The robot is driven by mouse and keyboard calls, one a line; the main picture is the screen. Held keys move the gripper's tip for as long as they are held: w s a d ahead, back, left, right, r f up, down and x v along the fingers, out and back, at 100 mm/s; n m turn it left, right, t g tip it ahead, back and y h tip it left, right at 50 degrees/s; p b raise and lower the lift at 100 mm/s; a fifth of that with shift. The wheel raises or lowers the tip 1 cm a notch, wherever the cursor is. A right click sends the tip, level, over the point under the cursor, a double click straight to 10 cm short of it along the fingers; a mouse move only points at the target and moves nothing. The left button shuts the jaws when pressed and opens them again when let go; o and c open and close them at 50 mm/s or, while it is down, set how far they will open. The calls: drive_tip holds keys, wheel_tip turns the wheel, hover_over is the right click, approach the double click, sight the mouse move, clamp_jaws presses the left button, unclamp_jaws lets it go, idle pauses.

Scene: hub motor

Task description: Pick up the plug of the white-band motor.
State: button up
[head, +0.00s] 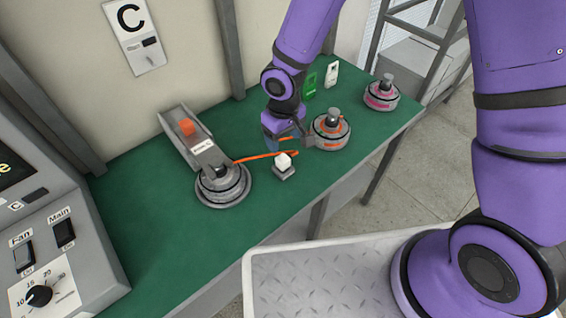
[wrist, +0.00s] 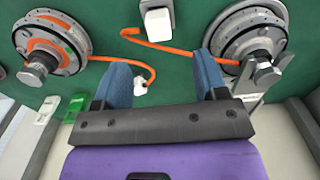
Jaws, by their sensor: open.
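The motor in the grey stand (head: 222,184) is at the left on the green bench; its pale rim shows at right in the wrist view (wrist: 243,35). Its orange cable (wrist: 180,48) runs past a white block (wrist: 157,24); I cannot make out a plug at its far end. A small white plug (wrist: 140,86) ends another orange cable, which comes from the orange-band motor (wrist: 45,42). My gripper (wrist: 160,62) is open above the bench, between these two motors. That white plug shows between its blue fingers, nearer the left one; nothing is gripped.
The orange-band motor (head: 330,131) stands right of my gripper, with a pink-band motor (head: 381,94) farther right. The white block (head: 284,160) sits on a grey base near the bench's front edge. Green and white switches stand at the back. A control panel (head: 45,235) is at left.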

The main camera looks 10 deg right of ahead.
sight(283, 158)
wheel_tip(283, 158, down, 5)
drive_tip(key=shift+r, duration=0.15)
drive_tip(key=shift+w+f, duration=0.2)
drive_tip(key=shift+f, duration=1.1)
drive_tip(key=shift+w+f, duration=0.15)
drive_tip(key=shift+f, duration=1.15)
drive_tip(key=c, duration=1.2)
drive_tip(key=shift+r, duration=0.1)
